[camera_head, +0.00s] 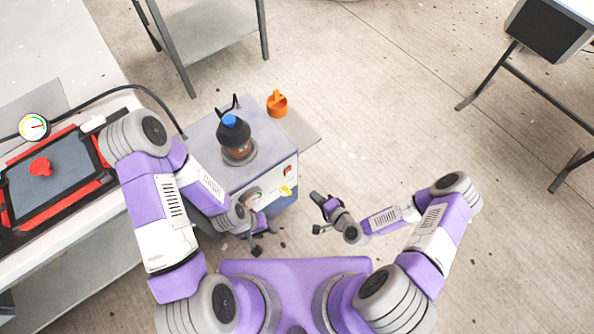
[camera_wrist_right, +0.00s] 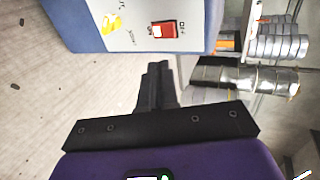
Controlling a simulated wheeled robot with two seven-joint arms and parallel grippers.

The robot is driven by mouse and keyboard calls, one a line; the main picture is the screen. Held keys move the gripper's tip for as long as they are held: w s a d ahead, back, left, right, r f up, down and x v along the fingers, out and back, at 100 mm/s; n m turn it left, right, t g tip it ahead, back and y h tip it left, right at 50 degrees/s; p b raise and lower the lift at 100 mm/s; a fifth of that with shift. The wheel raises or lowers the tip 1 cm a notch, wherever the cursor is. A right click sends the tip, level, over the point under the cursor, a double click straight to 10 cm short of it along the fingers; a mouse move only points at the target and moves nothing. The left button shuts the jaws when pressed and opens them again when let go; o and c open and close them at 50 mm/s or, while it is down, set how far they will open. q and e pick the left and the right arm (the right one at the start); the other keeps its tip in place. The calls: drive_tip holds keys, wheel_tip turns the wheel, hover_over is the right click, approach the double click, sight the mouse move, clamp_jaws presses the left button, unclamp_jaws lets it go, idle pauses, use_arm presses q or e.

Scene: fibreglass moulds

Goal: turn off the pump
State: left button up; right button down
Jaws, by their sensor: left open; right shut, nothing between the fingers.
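The pump is a grey-blue box (camera_head: 205,150) left of the middle in the head view. Its light front panel carries a red switch (camera_head: 287,170) and a yellow part (camera_head: 287,190). My left gripper (camera_head: 263,241) is open and empty near the pump's lower front.
A table at left holds a red-framed mould (camera_head: 62,180) and a gauge (camera_head: 33,127); a black hose runs to the pump.

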drive_tip(key=shift+s, duration=0.1)
drive_tip(key=b, duration=0.3)
approach(289, 171)
wheel_tip(289, 171, down, 3)
drive_tip(key=w+a, duration=0.1)
drive_tip(key=w, duration=0.1)
drive_tip(key=w+a, duration=0.2)
drive_tip(key=shift+f+b, duration=0.1)
drive_tip(key=shift+b, duration=0.3)
drive_tip(key=shift+w+a, duration=0.25)
drive_tip(key=shift+w, duration=0.1)
